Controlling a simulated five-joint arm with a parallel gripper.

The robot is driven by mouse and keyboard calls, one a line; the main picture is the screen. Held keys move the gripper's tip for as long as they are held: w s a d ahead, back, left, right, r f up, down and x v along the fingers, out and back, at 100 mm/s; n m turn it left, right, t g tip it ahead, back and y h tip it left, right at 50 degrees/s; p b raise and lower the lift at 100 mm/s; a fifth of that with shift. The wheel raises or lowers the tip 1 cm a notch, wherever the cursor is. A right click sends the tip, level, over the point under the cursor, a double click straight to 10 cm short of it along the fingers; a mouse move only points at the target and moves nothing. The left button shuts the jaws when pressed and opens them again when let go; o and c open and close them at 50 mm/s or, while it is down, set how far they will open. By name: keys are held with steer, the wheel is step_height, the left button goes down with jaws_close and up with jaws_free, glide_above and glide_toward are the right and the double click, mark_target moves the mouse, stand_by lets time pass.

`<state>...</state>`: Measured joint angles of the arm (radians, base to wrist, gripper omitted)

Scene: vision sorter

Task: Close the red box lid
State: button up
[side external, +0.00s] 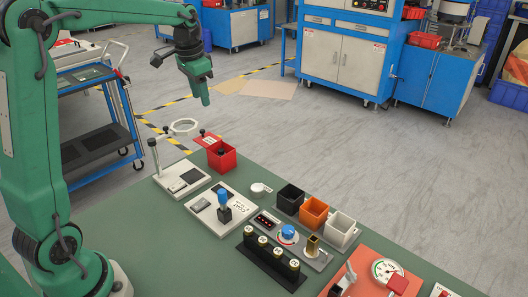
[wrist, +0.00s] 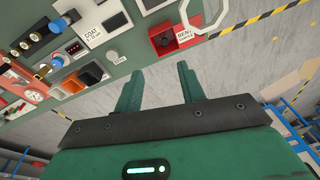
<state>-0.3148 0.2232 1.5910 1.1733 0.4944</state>
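The red box (side external: 222,161) stands at the far edge of the green table, with its top open and a dark inside. Its red lid (side external: 207,141) is raised at the box's left back side, with a small dark knob near it. In the wrist view the red box (wrist: 164,40) is at the upper middle, beside a labelled red part whose text I cannot fully read. My gripper (side external: 206,101) hangs in the air above and behind the box, clear of it. In the wrist view my gripper (wrist: 160,70) has its two green fingers apart with nothing between them.
A ring magnifier (side external: 184,126) on a stand is close left of the box. Black (side external: 290,200), orange (side external: 314,214) and white bins (side external: 341,231) stand to the right. A blue-handled stamp (side external: 223,203) is in front. The air around my gripper is clear.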

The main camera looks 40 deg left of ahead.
steer(key=m+g, duration=0.1)
steer(key=g, duration=0.1)
glide_above(202, 130)
step_height(202, 130, down, 8)
steer(key=shift+a+f+h, duration=0.1)
steer(key=shift+f+h, duration=0.2)
steer(key=shift+f, duration=0.15)
steer(key=shift+f, duration=3.9)
jaws_close()
